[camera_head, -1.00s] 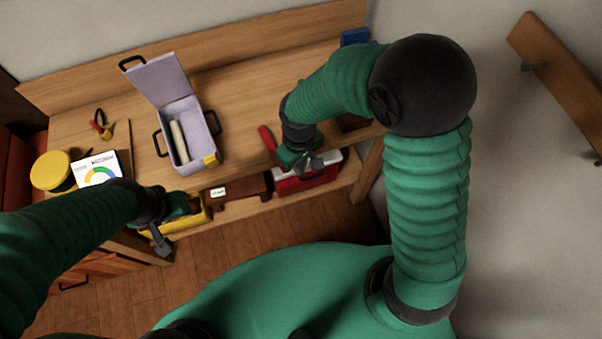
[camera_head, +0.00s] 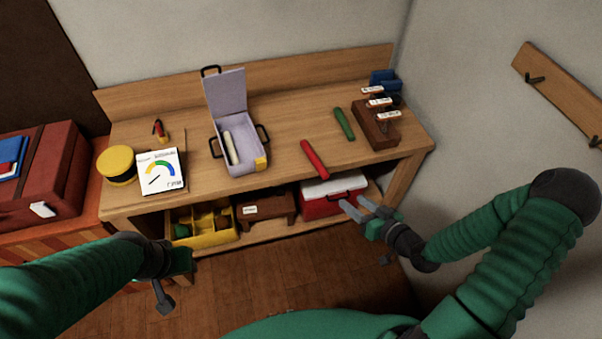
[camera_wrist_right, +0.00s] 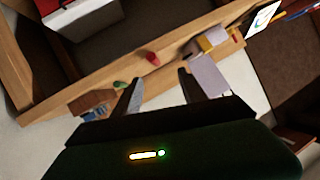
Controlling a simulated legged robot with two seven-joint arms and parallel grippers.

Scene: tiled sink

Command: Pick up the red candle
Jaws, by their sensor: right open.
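The red candle (camera_head: 314,160) lies on the wooden workbench (camera_head: 283,133), near its front edge, right of the lilac box. Its red end also shows in the right wrist view (camera_wrist_right: 152,58), beyond the fingertips. My right gripper (camera_head: 354,205) is open and empty, in front of the bench and lower right of the candle in the head view, apart from it. Its two fingers are spread in the right wrist view (camera_wrist_right: 159,84). My left gripper (camera_head: 167,292) hangs in front of the bench at the left; its fingers are too unclear to judge.
A green candle (camera_head: 344,124) and a wooden block with labelled items (camera_head: 374,127) lie right of the red candle. The open lilac box (camera_head: 246,169) holds a whitish candle (camera_head: 231,147). Below, the shelf holds a yellow organizer (camera_head: 204,240) and a red-and-white case (camera_head: 322,206).

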